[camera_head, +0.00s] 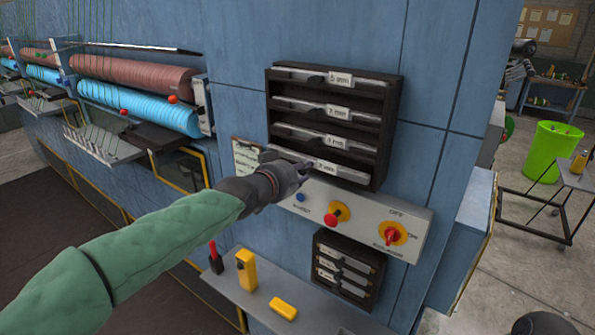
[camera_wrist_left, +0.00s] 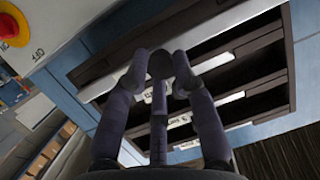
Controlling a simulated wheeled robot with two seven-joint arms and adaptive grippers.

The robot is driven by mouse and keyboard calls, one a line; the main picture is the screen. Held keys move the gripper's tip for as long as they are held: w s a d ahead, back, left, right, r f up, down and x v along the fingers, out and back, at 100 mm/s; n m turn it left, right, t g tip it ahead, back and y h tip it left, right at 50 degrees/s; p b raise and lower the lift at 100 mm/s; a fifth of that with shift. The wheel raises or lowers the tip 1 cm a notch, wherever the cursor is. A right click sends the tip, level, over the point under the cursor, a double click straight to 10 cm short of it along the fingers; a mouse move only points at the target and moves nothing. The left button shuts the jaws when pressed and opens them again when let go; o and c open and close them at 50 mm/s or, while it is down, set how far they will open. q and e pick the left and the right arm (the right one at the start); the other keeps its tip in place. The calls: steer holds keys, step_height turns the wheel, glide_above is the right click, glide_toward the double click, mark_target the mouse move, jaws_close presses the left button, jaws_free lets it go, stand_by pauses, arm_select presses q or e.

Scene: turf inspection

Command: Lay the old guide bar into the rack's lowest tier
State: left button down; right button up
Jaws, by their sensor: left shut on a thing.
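The dark rack (camera_head: 385,140) hangs on the blue machine wall, with several tiers holding pale labelled bars. My left gripper (camera_head: 303,172) reaches up from the left to the rack's lowest tier. It is shut on a pale guide bar (camera_head: 342,172) with a white label, which lies along the front of that tier. In the left wrist view the fingers (camera_wrist_left: 165,68) close on the pale bar (camera_wrist_left: 232,38), with the dark tiers (camera_wrist_left: 262,62) behind it. I cannot tell whether the bar rests fully on the tier.
Just below the rack is a grey panel (camera_head: 360,222) with a red button (camera_head: 331,219) and a red-and-yellow switch (camera_head: 391,236). A smaller rack (camera_head: 376,262) hangs under it. A shelf below holds a yellow block (camera_head: 283,308) and a yellow holder (camera_head: 246,270).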

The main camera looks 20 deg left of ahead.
arm_select(q)
steer(key=shift+w+d+r+p, duration=0.1)
steer(key=shift+w+d+p, duration=0.2)
steer(key=shift+w+p, duration=0.55)
steer(key=shift+w+d+r+p, duration=0.1)
steer(key=shift+w+d+p, duration=0.2)
steer(key=shift+w+p, duration=0.5)
steer(key=shift+f+b, duration=0.1)
steer(key=shift+b, duration=0.95)
stand_by(0.4)
steer(key=shift+f+b, duration=1)
stand_by(0.5)
steer(key=c, duration=0.9)
jaws_free()
steer(key=shift+c, duration=0.2)
steer(key=shift+f, duration=0.15)
steer(key=v, duration=1.2)
steer(key=shift+f, duration=0.1)
